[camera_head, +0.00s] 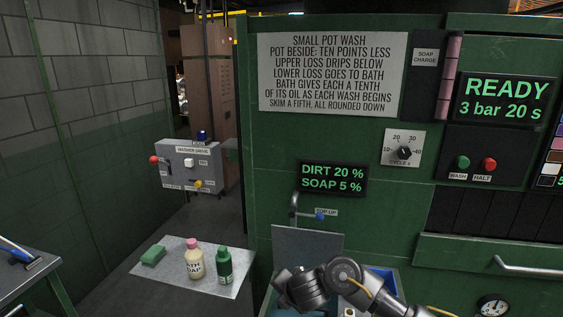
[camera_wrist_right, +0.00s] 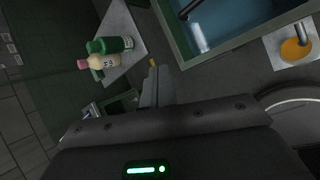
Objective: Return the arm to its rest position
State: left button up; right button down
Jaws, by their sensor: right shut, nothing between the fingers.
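My right arm (camera_head: 330,284) comes in at the bottom of the head view, bent in front of the green washer, and its gripper is not clearly visible there. In the right wrist view my right gripper (camera_wrist_right: 154,82) is shut with nothing between its fingers. It points toward the gap between a small grey shelf (camera_wrist_right: 121,22) and a basin with blue inside (camera_wrist_right: 220,25). My left arm and gripper do not show in either view.
The shelf (camera_head: 214,283) holds a green sponge (camera_head: 152,255), a cream bottle with pink cap (camera_head: 195,263) and a green bottle (camera_head: 224,266). A grey control box (camera_head: 190,166) stands behind. The green washer (camera_head: 300,140) fills the right, with a rail handle (camera_head: 530,268).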

jog(key=s+d+f+m+y, duration=0.15)
jog(key=s+f+m, duration=0.45)
jog(key=s+m, duration=0.6)
jog(key=s+d+f+m+g+h, duration=0.25)
jog(key=s+d+m, duration=0.45)
jog(key=s+d, duration=0.5)
jog(key=s+d+f+m+g+h, duration=0.1)
jog(key=s+d+f+m+h, duration=0.15)
jog(key=s+d+m, duration=0.95)
jog(key=s+a+f+n+g+b, duration=0.1)
jog(key=s+f+n+b, duration=0.1)
jog(key=f, duration=1.2)
jog(key=s+a+f+n+g+b, duration=0.1)
jog(key=s+a+f+n, duration=0.15)
jog(key=f, duration=1.15)
jog(key=s+d+f+b, duration=0.1)
jog(key=s+d+f, duration=0.1)
jog(key=s+f, duration=0.6)
jog(key=s+d+f+b, duration=0.1)
jog(key=s+f, duration=0.7)
jog(key=f, duration=0.3)
jog(key=shift+d+f+g+b, duration=0.35)
jog(key=shift+g+b, duration=0.05)
jog(key=shift+g, duration=0.05)
